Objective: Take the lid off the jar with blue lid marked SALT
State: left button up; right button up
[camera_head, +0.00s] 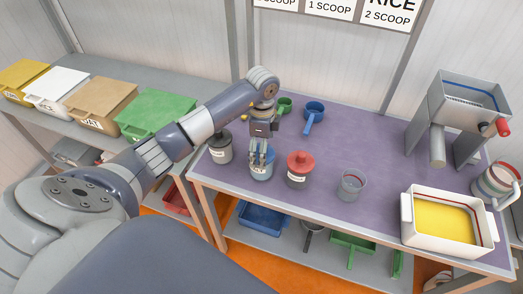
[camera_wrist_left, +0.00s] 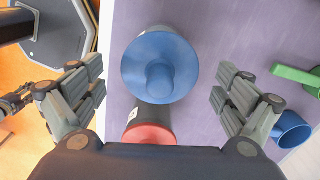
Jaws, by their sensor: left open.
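The jar with the blue lid (camera_head: 263,174) stands on the purple table near its front edge, with a label too small to read. My left gripper (camera_head: 262,156) is above it and partly hides the lid. In the left wrist view the blue lid (camera_wrist_left: 160,64) with its round knob sits between the two finger pairs of my left gripper (camera_wrist_left: 160,92). The fingers are open, with a gap on each side of the lid. A dark jointed part at the left edge of the wrist view looks like my right gripper (camera_wrist_left: 14,104); its fingers are unclear.
A red-lidded jar (camera_head: 299,172) stands close to the right, a dark-lidded jar (camera_head: 220,149) to the left. A green scoop (camera_head: 285,104) and blue scoop (camera_head: 313,113) lie behind.

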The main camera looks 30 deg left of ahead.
pick_arm(q)
jog(key=c, duration=1.2)
jog(key=shift+s+d+r, duration=0.1)
jog(key=shift+s+r, duration=0.05)
jog(key=shift+s, duration=0.2)
jog(key=c, duration=0.6)
jog(key=shift+c, duration=0.4)
